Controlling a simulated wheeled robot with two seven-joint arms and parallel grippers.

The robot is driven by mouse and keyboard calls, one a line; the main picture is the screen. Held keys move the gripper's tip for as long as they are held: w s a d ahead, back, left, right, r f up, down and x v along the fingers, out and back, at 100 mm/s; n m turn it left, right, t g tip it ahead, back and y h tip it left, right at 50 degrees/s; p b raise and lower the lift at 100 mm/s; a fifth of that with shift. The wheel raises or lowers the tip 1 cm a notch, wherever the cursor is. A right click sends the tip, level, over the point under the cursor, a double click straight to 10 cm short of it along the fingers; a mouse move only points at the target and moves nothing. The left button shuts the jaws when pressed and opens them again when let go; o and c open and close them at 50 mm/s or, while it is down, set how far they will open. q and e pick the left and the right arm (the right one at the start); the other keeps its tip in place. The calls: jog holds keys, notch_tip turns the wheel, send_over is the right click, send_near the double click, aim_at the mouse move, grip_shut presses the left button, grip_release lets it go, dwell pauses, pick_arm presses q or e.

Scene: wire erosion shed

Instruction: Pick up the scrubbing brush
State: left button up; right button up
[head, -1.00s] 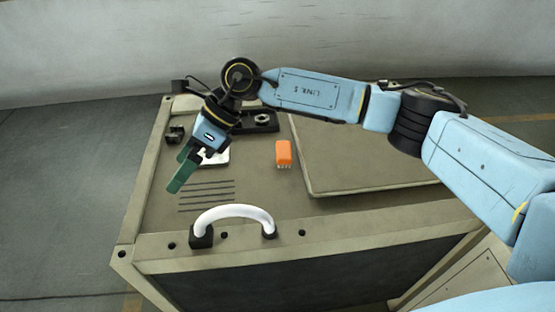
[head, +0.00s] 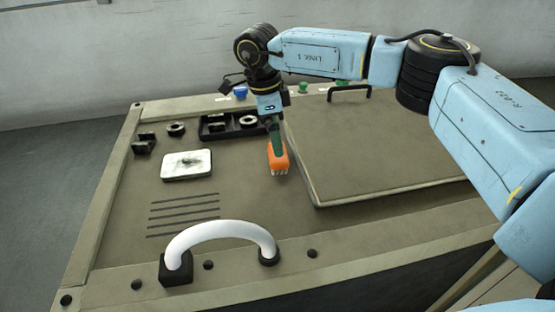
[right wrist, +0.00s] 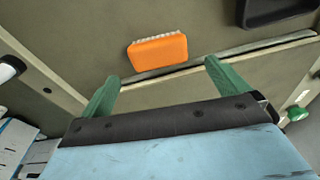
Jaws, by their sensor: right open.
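The orange scrubbing brush (head: 278,161) with pale bristles lies on the worktop, left of the raised panel. It also shows in the right wrist view (right wrist: 158,51), ahead of the fingers and roughly centred in the gap between them. My right gripper (head: 275,143) points down over the brush, and its green fingers overlap the brush's far end in the head view. In the right wrist view my right gripper (right wrist: 162,73) is open with nothing between its fingers. I cannot tell whether a finger touches the brush. My left gripper is not in view.
The raised panel (head: 375,150) has a black handle (head: 349,89). A large white handle (head: 220,231) arches at the front edge. Worktop around the slots (head: 184,213) is clear.

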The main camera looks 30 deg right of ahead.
jog(key=f, duration=0.4)
jog(key=f+b, duration=0.1)
jog(key=f, duration=0.1)
jog(key=shift+s+d+f, duration=0.2)
jog(key=shift+d+f, duration=0.15)
jog(key=shift+f, duration=0.05)
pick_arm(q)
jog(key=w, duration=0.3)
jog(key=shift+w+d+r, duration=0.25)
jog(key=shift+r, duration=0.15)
pick_arm(e)
jog(key=c, duration=0.9)
jog(key=shift+r, duration=0.1)
jog(key=shift+r, duration=0.4)
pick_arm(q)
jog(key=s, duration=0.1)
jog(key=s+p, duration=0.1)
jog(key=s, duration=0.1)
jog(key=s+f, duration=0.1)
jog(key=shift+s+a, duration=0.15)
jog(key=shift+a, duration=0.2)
pick_arm(e)
notch_tip(320, 180, up, 9)
jog(key=shift+r, duration=0.1)
